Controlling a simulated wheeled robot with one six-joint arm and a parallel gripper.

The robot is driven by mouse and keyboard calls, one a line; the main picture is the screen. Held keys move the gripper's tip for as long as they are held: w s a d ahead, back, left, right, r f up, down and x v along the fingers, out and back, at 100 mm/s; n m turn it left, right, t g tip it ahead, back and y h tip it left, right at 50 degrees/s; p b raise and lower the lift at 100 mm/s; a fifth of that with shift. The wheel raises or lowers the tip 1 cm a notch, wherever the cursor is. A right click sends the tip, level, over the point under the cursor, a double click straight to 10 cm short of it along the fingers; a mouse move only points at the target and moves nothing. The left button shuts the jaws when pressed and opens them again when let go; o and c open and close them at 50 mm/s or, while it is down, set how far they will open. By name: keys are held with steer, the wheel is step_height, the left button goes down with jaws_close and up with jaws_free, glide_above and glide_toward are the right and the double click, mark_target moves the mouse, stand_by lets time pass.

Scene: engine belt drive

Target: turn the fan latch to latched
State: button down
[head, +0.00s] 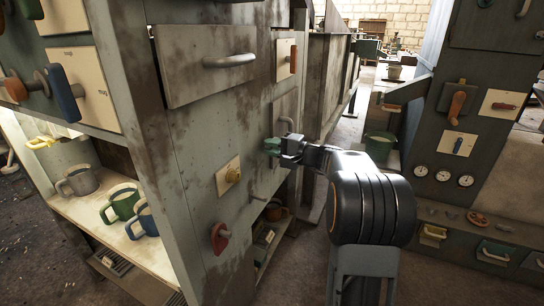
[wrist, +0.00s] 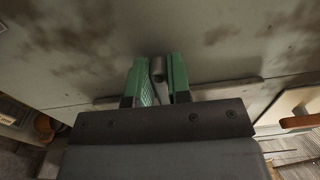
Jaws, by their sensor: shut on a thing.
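My gripper (head: 273,146) has green fingers and reaches the grey cabinet front in the middle of the head view. In the wrist view, its fingers (wrist: 157,82) close around a small grey handle (wrist: 157,68) that stands out from the panel. The fingers hide much of this handle in the head view. No readable label shows which fitting is the fan latch, so I cannot tell its position. Just above my gripper, a curved grey pull (head: 287,122) sits on a small panel.
Nearby on the same cabinet are a brass knob (head: 232,175), a red handle (head: 220,237) and an orange lever (head: 293,58). Mugs, one of them green (head: 122,204), stand on the lower left shelf. A second cabinet with gauges (head: 443,175) stands at right. Floor shows between them.

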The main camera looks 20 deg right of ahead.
steer(key=shift+f+n+b, duration=0.1)
steer(key=shift+n+b, duration=0.3)
steer(key=shift+b, duration=0.05)
steer(key=c, duration=1.3)
jaws_free()
steer(key=shift+c, duration=0.2)
steer(key=p+v, duration=0.3)
steer(key=v, duration=1.1)
steer(key=shift+a, duration=0.1)
